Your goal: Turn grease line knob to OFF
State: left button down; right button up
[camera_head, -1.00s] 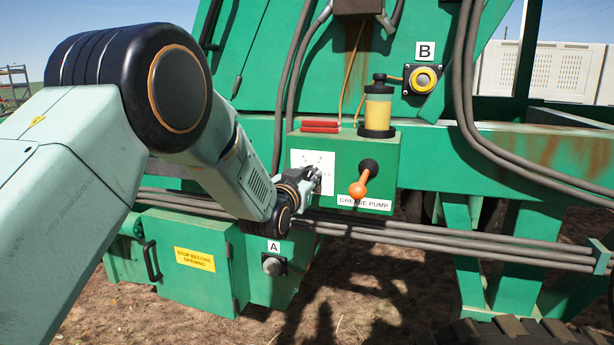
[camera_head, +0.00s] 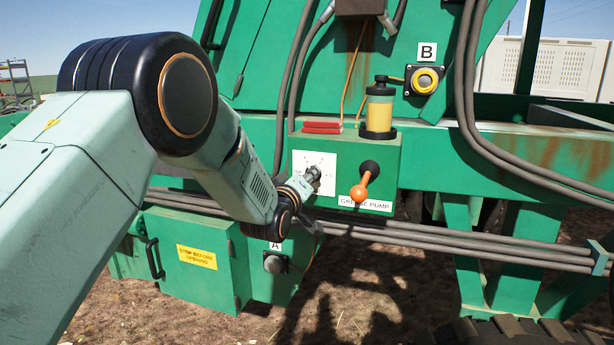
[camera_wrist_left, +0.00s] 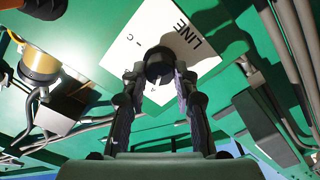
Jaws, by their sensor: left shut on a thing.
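The grease line knob (camera_wrist_left: 159,66) is black and round, on a white plate (camera_wrist_left: 205,47) in the left wrist view. The plate reads "LINE" and has small marks that I cannot read fully. My left gripper (camera_wrist_left: 160,78) has a finger on each side of the knob and is shut on it. In the head view, the gripper (camera_head: 312,174) is at the white plate (camera_head: 304,160) on the green pump box (camera_head: 372,152) and hides the knob there. The knob's pointer direction cannot be told. My right gripper is not in view.
An orange-ended lever (camera_head: 359,192) sits just right of the plate, above a "GREASE PUMP" label (camera_head: 364,204). A yellow grease reservoir (camera_head: 379,112) and red bars (camera_head: 322,127) are on top. Button A (camera_head: 273,264) is below, and button B (camera_head: 425,81) is upper right. Grey pipes (camera_head: 430,239) run below.

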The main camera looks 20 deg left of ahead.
pick_arm(q)
jog(key=n, duration=0.6)
jog(key=n+p, duration=0.1)
jog(key=n, duration=0.5)
jog(key=shift+d+f, duration=0.1)
jog(key=shift+f, duration=0.1)
jog(key=shift+r, duration=0.1)
dwell(0.4)
jog(key=c, duration=1.4)
grip_release()
jog(key=o, duration=0.4)
jog(key=shift+w+d, duration=0.15)
jog(key=shift+a, duration=0.25)
